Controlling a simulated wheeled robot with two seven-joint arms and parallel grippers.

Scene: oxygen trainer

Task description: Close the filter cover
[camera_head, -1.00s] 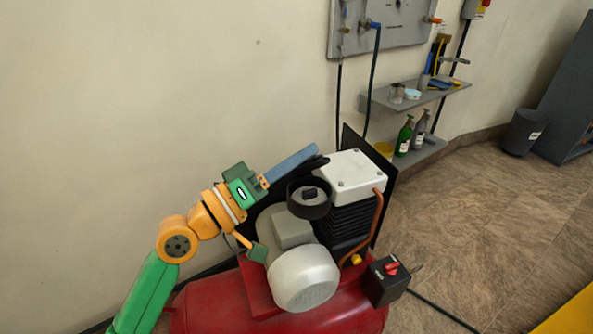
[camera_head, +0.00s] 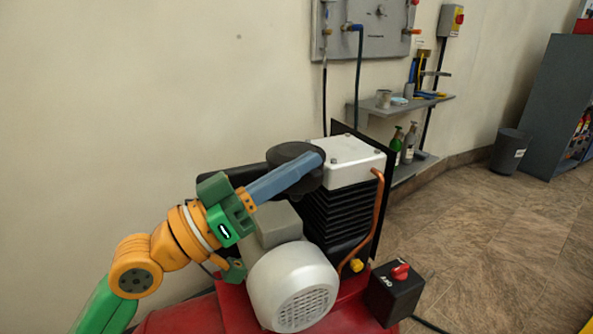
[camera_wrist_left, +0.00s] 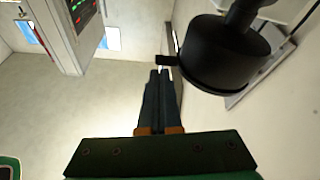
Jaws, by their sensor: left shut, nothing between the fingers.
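The filter cover (camera_head: 290,150) is a dark round disc on top of the compressor, left of the pale cylinder head. It appears to lie over the filter housing, whose inside does not show now. My left gripper (camera_head: 318,161) is shut and empty, its blue fingers stretched across the front of the cover. Whether the fingertips touch it I cannot tell. In the left wrist view the black round filter body (camera_wrist_left: 225,55) is at upper right, with a small tab near my shut fingertips (camera_wrist_left: 158,75). My right gripper is not in view.
The cylinder head (camera_head: 345,158), copper pipe (camera_head: 376,215) and pale motor (camera_head: 290,285) crowd close to my arm. A black switch box (camera_head: 395,292) with a red knob stands at front right.

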